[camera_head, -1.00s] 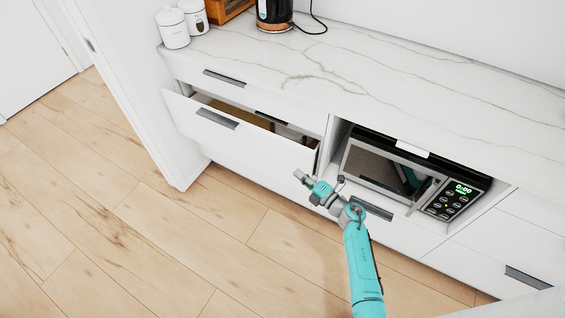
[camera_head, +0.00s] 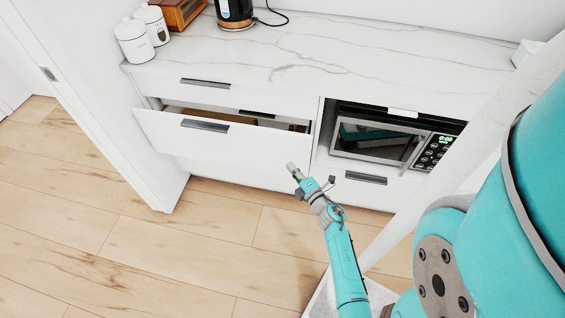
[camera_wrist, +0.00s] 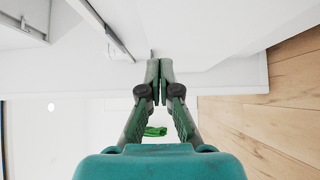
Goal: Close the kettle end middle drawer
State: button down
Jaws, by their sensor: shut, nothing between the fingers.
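The kettle end middle drawer (camera_head: 220,137) is pulled out below the left part of the counter, with a dark handle (camera_head: 205,125) on its white front. Its inside shows as a narrow gap behind the front's top edge. My gripper (camera_head: 292,167) is shut and empty, in front of and below the drawer front's right end in the head view; I cannot tell whether it touches the front. In the wrist view my gripper's fingertips (camera_wrist: 159,64) are together, near white surfaces. The kettle (camera_head: 235,12) stands on the counter at the back.
The drawer above (camera_head: 205,84) looks shut. A microwave (camera_head: 378,140) sits in a niche to the right, over another drawer with a handle (camera_head: 366,178). White canisters (camera_head: 134,42) and a wooden box (camera_head: 180,12) stand on the counter. The wooden floor (camera_head: 130,250) is clear at left.

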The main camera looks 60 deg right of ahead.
send_near(277, 138)
jog(key=w+a, duration=0.1)
jog(key=w, duration=0.3)
jog(key=shift+w+d+f, duration=0.1)
jog(key=shift+w+d, duration=0.15)
jog(key=shift+d, duration=0.35)
jog(key=shift+w+d, duration=0.25)
jog(key=shift+d, duration=0.3)
jog(key=shift+w+d, duration=0.3)
jog(key=shift+d, duration=0.3)
